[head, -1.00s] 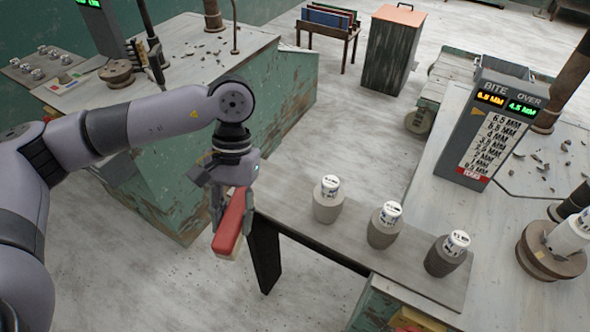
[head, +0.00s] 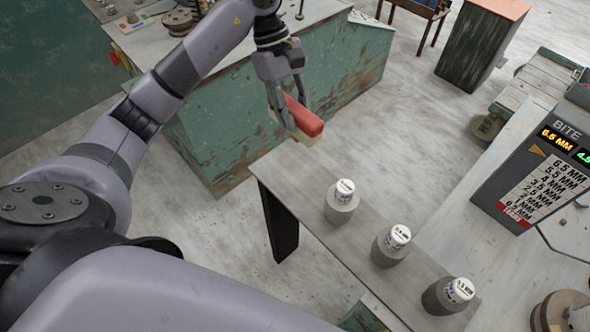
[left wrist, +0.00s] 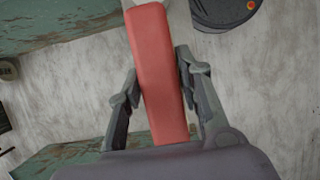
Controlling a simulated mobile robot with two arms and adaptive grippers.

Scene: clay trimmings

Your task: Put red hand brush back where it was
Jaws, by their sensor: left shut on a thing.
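The red hand brush (head: 303,117) is held in my left gripper (head: 289,112), in the upper middle of the head view. Its red back faces up and a pale bristle side shows beneath. The brush is in the air, over the gap between the green bench and the far left end of the grey plank. In the left wrist view the red brush (left wrist: 158,75) lies lengthwise between the two fingers of the left gripper (left wrist: 160,90). My right gripper is not in view.
The grey plank (head: 300,205) carries three grey weights with white labelled tops, the nearest to the brush being a weight (head: 342,203). A green bench (head: 215,120) stands behind at left. A display board (head: 535,175) stands on the right table. Pale floor lies between.

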